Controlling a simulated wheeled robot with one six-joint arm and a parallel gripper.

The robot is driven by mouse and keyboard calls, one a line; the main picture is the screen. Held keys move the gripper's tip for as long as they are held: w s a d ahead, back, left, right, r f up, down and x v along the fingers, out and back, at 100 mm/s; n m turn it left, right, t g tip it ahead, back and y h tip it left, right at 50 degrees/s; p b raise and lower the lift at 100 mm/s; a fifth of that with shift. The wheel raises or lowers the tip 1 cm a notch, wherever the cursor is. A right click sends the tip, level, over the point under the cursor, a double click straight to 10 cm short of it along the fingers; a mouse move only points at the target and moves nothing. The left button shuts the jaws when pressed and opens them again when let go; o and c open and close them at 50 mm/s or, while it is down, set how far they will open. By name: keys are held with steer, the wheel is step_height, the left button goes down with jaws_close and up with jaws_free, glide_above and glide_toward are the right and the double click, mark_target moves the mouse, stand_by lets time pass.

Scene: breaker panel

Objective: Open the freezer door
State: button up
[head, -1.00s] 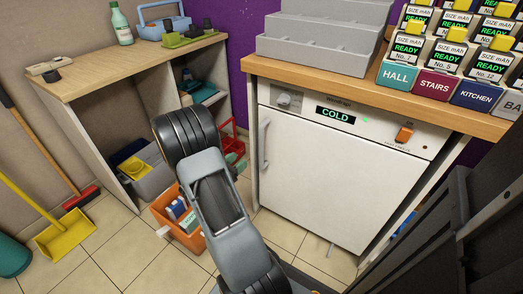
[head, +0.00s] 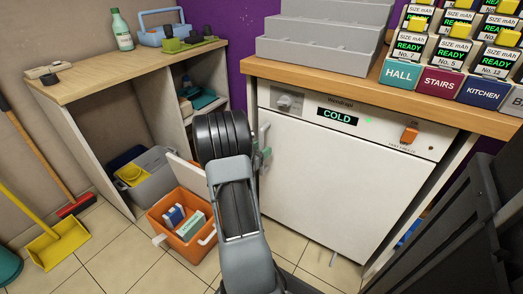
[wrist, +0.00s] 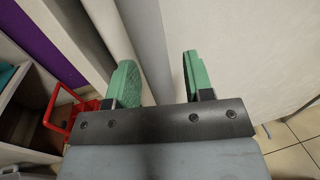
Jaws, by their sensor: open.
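The freezer (head: 335,175) is a white under-counter unit with its flat door shut and a green "COLD" display (head: 337,116) above. Its grey vertical handle (head: 264,132) is at the door's left edge, partly hidden by my arm in the head view. My gripper (head: 262,157) is at the handle, with a green finger showing. In the wrist view my gripper (wrist: 160,78) is open, and the grey handle (wrist: 150,35) runs between the two green fingers, nearer the left one. I cannot tell whether either finger touches it. The white door (wrist: 245,50) is on the right.
An orange bin (head: 180,222) with boxes stands on the floor left of my arm. A red basket (wrist: 66,112) shows at left in the wrist view. A dark slatted object (head: 470,220) is at the right.

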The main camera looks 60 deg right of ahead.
jaws_close()
stand_by(0.4)
